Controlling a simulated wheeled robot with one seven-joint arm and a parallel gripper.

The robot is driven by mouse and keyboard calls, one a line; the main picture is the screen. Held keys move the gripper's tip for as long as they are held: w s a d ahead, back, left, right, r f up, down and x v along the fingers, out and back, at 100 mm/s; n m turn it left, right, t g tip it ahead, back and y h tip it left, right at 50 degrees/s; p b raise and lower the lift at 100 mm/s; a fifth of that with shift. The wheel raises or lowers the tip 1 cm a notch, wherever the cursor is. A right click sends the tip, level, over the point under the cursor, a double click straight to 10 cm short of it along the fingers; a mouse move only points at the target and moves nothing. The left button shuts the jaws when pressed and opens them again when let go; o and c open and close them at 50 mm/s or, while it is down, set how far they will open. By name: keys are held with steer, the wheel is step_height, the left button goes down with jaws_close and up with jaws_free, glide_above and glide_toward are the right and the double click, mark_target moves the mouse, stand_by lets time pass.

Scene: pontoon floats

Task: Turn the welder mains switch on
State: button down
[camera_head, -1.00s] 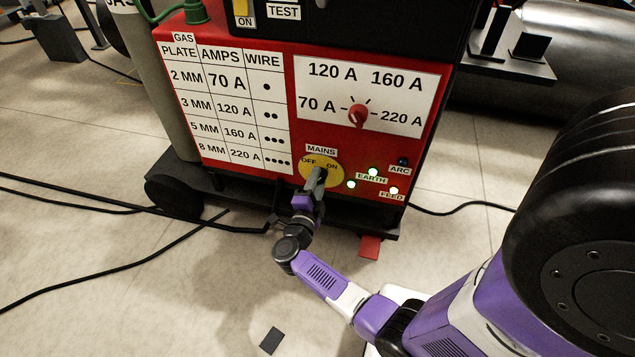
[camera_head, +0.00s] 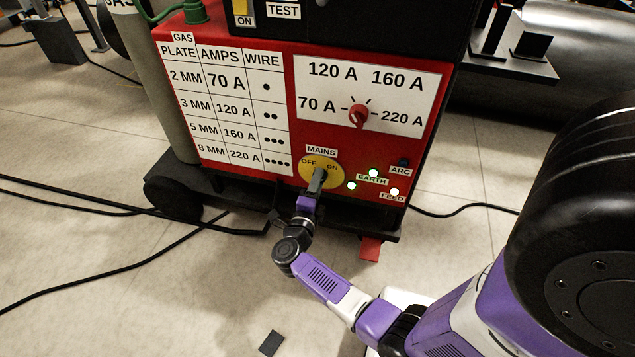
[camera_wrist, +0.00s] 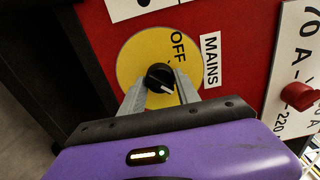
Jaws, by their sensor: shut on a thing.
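The mains switch is a yellow dial (camera_head: 308,168) marked OFF at left and ON at right, low on the red welder front (camera_head: 275,125). In the wrist view, the dial (camera_wrist: 130,62) has a small round black knob (camera_wrist: 159,78) with a white pointer line. The ON mark is hidden behind a finger in that view. My gripper (camera_head: 319,174) is shut on the knob, one finger (camera_wrist: 160,92) on either side; in the head view it hides the knob.
A red amperage knob (camera_head: 358,115) sits above right. Lamps by EARTH (camera_head: 373,173) and FEED (camera_head: 394,191) are lit; the ARC lamp (camera_head: 403,161) is dark. Black cables (camera_head: 120,207) cross the floor at left. A red pedal-like piece (camera_head: 370,248) lies below the welder.

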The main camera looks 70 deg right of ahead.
steer(key=shift+f, duration=0.1)
steer(key=c, duration=0.9)
jaws_free()
steer(key=shift+s+a+p, duration=0.15)
steer(key=shift+a+p, duration=0.4)
steer(key=shift+a, duration=1.45)
steer(key=shift+s+a+p, duration=0.15)
steer(key=shift+a+p, duration=0.4)
steer(key=shift+a, duration=1.4)
